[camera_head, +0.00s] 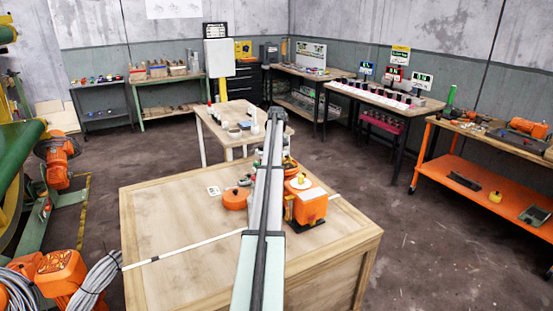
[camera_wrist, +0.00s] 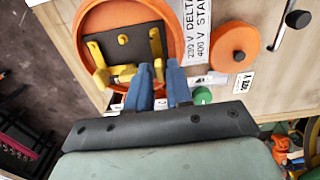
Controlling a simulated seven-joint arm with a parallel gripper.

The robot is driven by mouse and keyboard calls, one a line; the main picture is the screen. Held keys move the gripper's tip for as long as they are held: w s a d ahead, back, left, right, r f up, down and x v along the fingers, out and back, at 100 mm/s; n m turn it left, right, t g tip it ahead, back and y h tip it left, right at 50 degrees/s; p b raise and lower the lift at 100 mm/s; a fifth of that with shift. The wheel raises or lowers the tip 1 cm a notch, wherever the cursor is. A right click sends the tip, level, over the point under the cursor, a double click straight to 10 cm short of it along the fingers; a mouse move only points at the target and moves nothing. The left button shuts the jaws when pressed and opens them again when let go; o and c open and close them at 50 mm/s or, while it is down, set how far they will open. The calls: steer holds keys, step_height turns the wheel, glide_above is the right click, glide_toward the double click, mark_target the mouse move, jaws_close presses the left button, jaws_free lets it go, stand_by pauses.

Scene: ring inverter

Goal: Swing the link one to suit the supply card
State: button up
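In the wrist view, an open round orange terminal housing (camera_wrist: 88,28) holds a black plate (camera_wrist: 123,45) with yellow links around it. One yellow link (camera_wrist: 103,75) lies at lower left, and another (camera_wrist: 156,45) stands on the right. My gripper (camera_wrist: 160,72) has its two blue fingertips at the housing's lower right rim, one either side of a yellow end. Whether they touch it is unclear. A white label (camera_wrist: 196,30) reads 230 V DELTA, 400 V STAR. A small white card (camera_wrist: 243,82) carries print I cannot read surely. In the head view, my arm hides the gripper and links.
An orange round lid (camera_wrist: 233,47) with a dark knob lies beside the label. An orange unit (camera_head: 308,208) stands on the wooden crate (camera_head: 180,285). A white card (camera_head: 213,190) lies left of the lid. The crate's front left top is mostly clear.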

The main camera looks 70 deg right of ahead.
steer(key=shift+c, duration=0.2)
jaws_close()
steer(key=shift+n, duration=0.3)
steer(key=n, duration=0.3)
steer(key=shift+n, duration=0.4)
steer(key=n, duration=0.3)
steer(key=shift+n, duration=0.3)
steer(key=n, duration=0.9)
steer(key=shift+n, duration=0.3)
